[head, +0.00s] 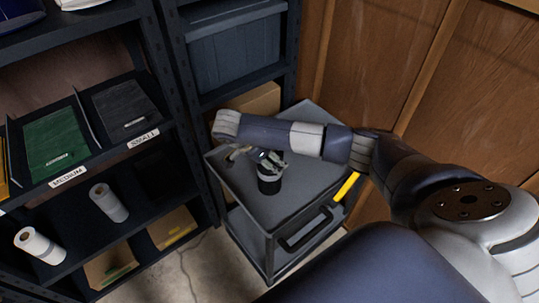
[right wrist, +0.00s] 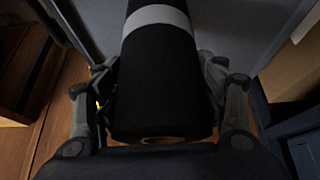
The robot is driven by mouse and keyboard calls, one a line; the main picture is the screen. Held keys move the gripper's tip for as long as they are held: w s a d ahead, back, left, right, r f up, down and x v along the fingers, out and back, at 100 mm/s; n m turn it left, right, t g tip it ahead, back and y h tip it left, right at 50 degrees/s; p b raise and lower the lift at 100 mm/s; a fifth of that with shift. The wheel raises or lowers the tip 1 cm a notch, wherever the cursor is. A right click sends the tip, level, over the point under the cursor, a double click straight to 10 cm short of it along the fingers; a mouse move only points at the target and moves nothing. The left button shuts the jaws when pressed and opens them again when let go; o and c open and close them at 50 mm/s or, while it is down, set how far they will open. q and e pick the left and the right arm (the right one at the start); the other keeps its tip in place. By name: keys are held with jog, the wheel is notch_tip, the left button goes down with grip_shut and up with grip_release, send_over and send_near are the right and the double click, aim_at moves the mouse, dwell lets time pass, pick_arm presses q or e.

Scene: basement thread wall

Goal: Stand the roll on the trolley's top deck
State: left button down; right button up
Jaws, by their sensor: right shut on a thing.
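The black roll (head: 269,183) has a pale band and stands about upright over the grey top deck (head: 305,190) of the trolley. I cannot tell whether its lower end touches the deck. My right gripper (head: 266,160) is shut around the roll and hides part of it. In the right wrist view the black roll (right wrist: 160,85) lies between the two fingers of my right gripper (right wrist: 165,100), with its light grey band and one end with a tan core showing. My left gripper is in neither view.
A dark shelf rack on the left holds a green pack (head: 55,143), a dark grey pack (head: 124,107) and white rolls (head: 108,203). A blue bin (head: 235,55) stands behind the trolley. A wooden wall (head: 370,60) closes the right. A yellow strip (head: 347,186) is at the trolley's right edge.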

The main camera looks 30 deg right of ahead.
jog(key=shift+f, duration=0.1)
jog(key=o, duration=1.7)
jog(key=shift+o, duration=0.2)
jog(key=b+v, duration=0.1)
jog(key=v, duration=0.4)
jog(key=shift+w+b, duration=0.15)
jog(key=shift+b, duration=0.25)
jog(key=p+v, duration=0.1)
jog(key=v, duration=0.6)
jog(key=shift+p, duration=0.35)
